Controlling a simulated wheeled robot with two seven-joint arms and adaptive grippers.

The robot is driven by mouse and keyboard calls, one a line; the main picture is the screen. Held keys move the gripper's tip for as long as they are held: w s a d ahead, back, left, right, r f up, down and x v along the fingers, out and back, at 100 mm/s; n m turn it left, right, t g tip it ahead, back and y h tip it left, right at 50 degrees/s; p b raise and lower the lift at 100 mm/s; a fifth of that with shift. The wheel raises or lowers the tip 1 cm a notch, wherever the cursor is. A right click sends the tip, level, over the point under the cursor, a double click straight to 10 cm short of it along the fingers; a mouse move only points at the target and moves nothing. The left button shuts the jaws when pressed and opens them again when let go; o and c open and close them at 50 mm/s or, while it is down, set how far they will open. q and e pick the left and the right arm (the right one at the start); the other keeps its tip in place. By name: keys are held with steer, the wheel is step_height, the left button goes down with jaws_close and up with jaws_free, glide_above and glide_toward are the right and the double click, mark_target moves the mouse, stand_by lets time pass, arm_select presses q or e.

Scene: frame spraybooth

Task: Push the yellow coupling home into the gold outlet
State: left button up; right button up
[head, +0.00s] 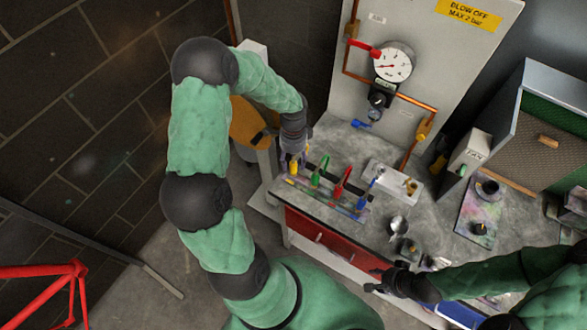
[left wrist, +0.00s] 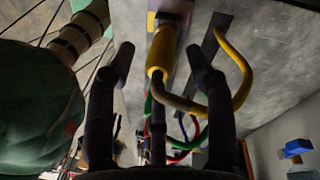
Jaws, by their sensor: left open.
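The yellow coupling (head: 294,169) stands upright at the left end of a row of coloured couplings on the bench. In the left wrist view the yellow coupling (left wrist: 161,52) lies between my two fingers, with a yellow hose (left wrist: 233,68) looping beside it. My left gripper (head: 293,155) is over the coupling; in its wrist view the left gripper (left wrist: 160,62) is open, its fingertips apart. A gold fitting (head: 424,129) sits on the copper pipe at the panel's right; I cannot tell whether it is the outlet. My right gripper (head: 385,281) is by the bench front; its fingers are unclear.
Green (head: 318,175), red (head: 340,185) and blue (head: 363,197) couplings stand to the right of the yellow one. A pressure gauge (head: 393,63) is on the panel behind. Metal cups (head: 398,225) and a paint-stained board (head: 479,214) occupy the right side.

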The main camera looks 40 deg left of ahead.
arm_select(q)
jaws_close()
stand_by(0.3)
